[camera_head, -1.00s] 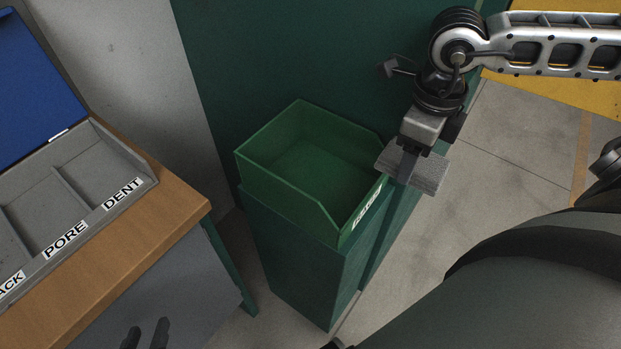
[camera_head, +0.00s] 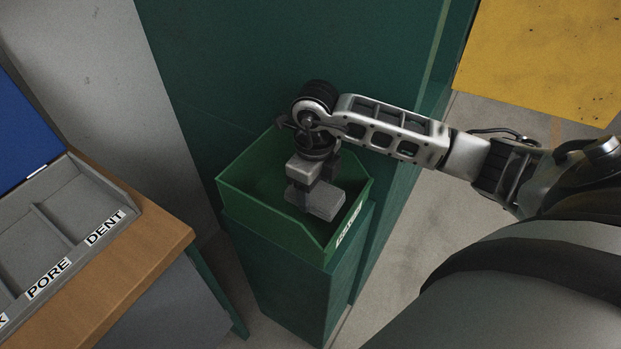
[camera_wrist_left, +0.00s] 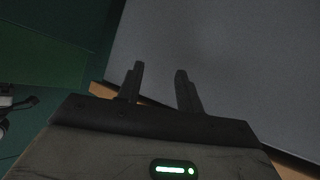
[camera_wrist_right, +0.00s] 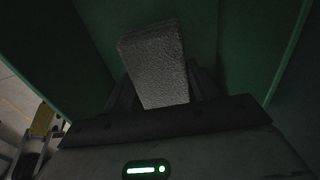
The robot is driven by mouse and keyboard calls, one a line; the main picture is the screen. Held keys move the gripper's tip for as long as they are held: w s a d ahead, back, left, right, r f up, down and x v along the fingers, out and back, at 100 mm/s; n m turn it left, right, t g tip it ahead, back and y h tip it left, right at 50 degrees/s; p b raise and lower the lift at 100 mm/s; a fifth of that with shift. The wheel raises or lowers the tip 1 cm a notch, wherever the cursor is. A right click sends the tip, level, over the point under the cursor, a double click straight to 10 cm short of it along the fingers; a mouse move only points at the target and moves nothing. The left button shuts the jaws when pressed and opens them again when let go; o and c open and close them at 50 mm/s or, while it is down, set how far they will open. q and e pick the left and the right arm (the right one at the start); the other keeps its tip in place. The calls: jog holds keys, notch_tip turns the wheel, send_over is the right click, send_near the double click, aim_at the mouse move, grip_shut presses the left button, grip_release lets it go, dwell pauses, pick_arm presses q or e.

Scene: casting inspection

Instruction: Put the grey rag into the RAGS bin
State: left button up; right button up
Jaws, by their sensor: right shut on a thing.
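The grey rag (camera_head: 322,203) is a flat, block-like grey piece held by my right gripper (camera_head: 308,188). It also shows in the right wrist view (camera_wrist_right: 157,65), between the fingers, with green walls around it. My right gripper is shut on it, over the open top of the green bin (camera_head: 277,236). Whether the rag touches the bin floor I cannot tell. The bin's white label is too oblique to read. My left gripper (camera_wrist_left: 160,85) shows only in the left wrist view, with its fingers apart and nothing between them.
A wooden bench (camera_head: 150,250) at the left carries a grey sorting tray (camera_head: 75,250) with PORE and DENT labels and a blue panel (camera_head: 22,130). A dark green cabinet wall (camera_head: 230,60) stands behind the bin.

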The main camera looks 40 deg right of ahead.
aim_at(311, 200)
jog(key=shift+w+a+f, duration=0.25)
jog(key=shift+f, duration=1.7)
jog(key=shift+f, duration=0.1)
jog(key=shift+f, duration=0.15)
jog(key=o, duration=0.9)
jog(key=shift+o, duration=0.2)
notch_tip(311, 200, up, 12)
jog(key=shift+r, duration=0.25)
